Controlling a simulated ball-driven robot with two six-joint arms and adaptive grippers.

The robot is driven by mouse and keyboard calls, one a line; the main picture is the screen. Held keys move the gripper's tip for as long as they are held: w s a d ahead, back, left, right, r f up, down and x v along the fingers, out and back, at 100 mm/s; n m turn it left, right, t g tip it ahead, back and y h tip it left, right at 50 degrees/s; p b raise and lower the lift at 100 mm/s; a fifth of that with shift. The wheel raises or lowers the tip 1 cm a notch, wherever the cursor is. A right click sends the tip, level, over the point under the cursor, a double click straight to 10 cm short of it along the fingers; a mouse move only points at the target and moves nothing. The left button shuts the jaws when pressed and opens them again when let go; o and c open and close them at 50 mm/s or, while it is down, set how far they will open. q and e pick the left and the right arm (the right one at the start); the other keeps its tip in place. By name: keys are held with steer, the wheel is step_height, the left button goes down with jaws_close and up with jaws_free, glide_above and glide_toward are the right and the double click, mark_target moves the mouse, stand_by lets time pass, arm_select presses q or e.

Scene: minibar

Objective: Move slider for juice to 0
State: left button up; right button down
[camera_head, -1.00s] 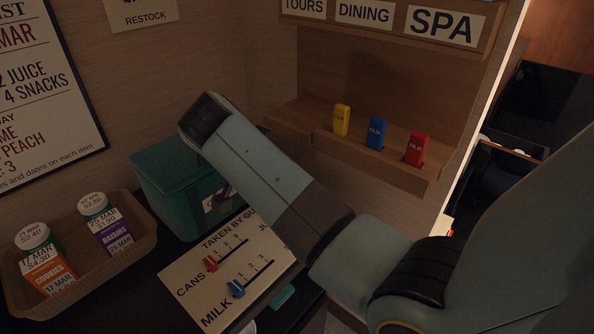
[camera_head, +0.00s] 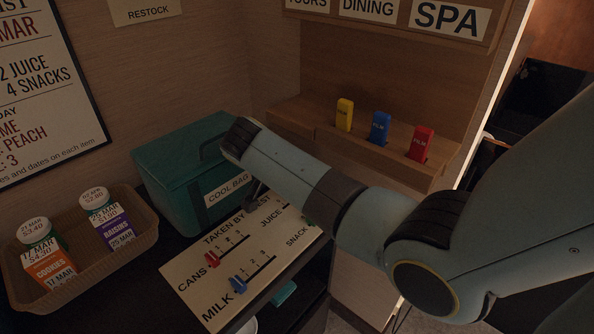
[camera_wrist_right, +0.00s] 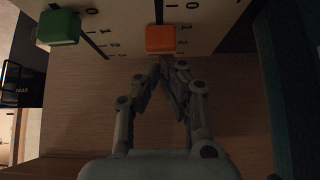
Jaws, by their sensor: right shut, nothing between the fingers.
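The counter board (camera_head: 190,285) lies on the dark counter, labelled CANS, MILK, JUICE and SNACK. In the right wrist view an orange slider knob (camera_wrist_right: 160,39) sits on its track, with number marks beside it that are hard to read. It appears to be the juice slider; my arm hides it in the head view. My right gripper (camera_wrist_right: 167,66) is shut and empty, its fingertips just below the orange knob in that view. I cannot tell whether they touch it. In the head view the gripper is mostly hidden behind my arm. My left gripper is out of view.
A green knob (camera_wrist_right: 58,27) sits left of the orange one in the wrist view. Red (camera_head: 212,259) and blue (camera_head: 237,284) knobs sit on the CANS and MILK tracks. A teal cool bag (camera_head: 175,180) stands close behind the board. A snack basket (camera_head: 85,279) is at left.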

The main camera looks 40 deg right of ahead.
steer(key=shift+a, duration=0.1)
steer(key=shift+s+a+p, duration=0.2)
steer(key=shift+a+p, duration=0.1)
steer(key=shift+a, duration=1.4)
